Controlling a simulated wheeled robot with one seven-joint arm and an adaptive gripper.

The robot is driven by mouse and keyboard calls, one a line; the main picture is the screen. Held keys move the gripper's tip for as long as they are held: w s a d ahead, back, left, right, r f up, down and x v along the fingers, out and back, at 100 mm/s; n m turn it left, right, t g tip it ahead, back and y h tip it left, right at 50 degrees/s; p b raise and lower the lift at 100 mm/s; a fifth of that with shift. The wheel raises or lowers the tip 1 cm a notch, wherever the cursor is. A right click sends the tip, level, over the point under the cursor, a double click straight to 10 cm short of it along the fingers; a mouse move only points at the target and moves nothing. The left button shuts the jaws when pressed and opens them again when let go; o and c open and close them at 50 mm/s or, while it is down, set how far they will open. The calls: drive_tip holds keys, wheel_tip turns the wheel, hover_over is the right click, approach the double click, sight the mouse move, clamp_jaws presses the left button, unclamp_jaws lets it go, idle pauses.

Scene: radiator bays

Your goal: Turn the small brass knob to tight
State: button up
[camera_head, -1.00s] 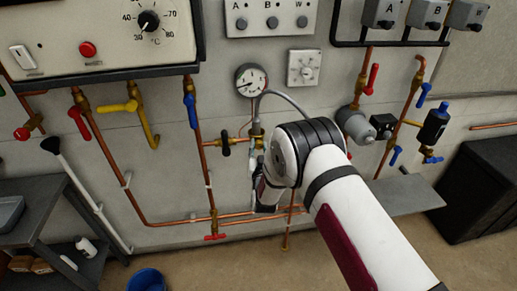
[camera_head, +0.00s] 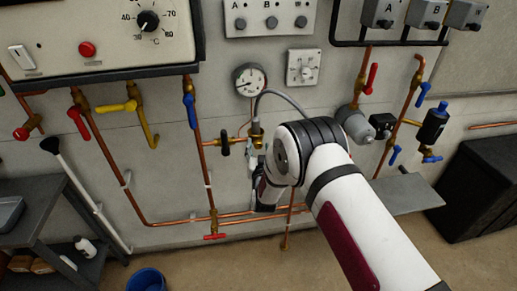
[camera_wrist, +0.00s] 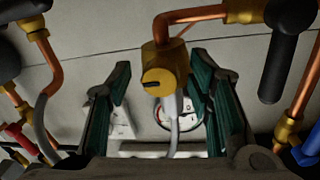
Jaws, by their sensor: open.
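The small brass knob (camera_wrist: 158,82) is a round cap with a dark slot, on the end of a brass fitting (camera_wrist: 172,58) in the wrist view. My gripper (camera_wrist: 161,64) is open, with one green-padded finger on each side of the knob. There is a visible gap to both fingers, and I see no contact. In the head view the brass fitting (camera_head: 256,138) is under the gauge, and my arm hides most of my gripper and the knob.
A pressure gauge (camera_head: 250,79) and a white dial plate (camera_head: 304,67) are on the wall above. A grey hose (camera_head: 285,95) loops from the fitting. A black-handled valve (camera_head: 225,145) sits just left, also close by in the wrist view (camera_wrist: 285,55).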

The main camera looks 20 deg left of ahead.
drive_tip(key=shift+s, duration=0.1)
drive_tip(key=v, duration=1.2)
drive_tip(key=shift+d+r, duration=0.1)
drive_tip(key=w+d+r+g+h+b, duration=0.1)
drive_tip(key=w+d+r+g, duration=0.1)
drive_tip(key=w+d+r, duration=0.5)
drive_tip(key=w+d+r+g+h+b, duration=0.1)
drive_tip(key=w+d+r, duration=0.2)
drive_tip(key=r, duration=0.7)
drive_tip(key=s+d+r+m+g+h, duration=0.1)
drive_tip(key=s+d+r+g, duration=0.1)
drive_tip(key=d+r, duration=0.45)
drive_tip(key=s+d+r+g+h+b, duration=0.1)
drive_tip(key=s+d+r, duration=0.2)
drive_tip(key=s+d, duration=0.45)
drive_tip(key=s+d+r+g+h+b, duration=0.1)
drive_tip(key=s+d+r+g+h, duration=0.15)
drive_tip(key=s+d, duration=0.45)
drive_tip(key=s+d+m+g, duration=0.1)
drive_tip(key=s+d, duration=0.4)
drive_tip(key=s, duration=0.3)
drive_tip(key=s+d+m+g+h+b, duration=0.1)
drive_tip(key=s+d, duration=0.4)
drive_tip(key=s, duration=0.3)
drive_tip(key=shift+s+f, duration=0.4)
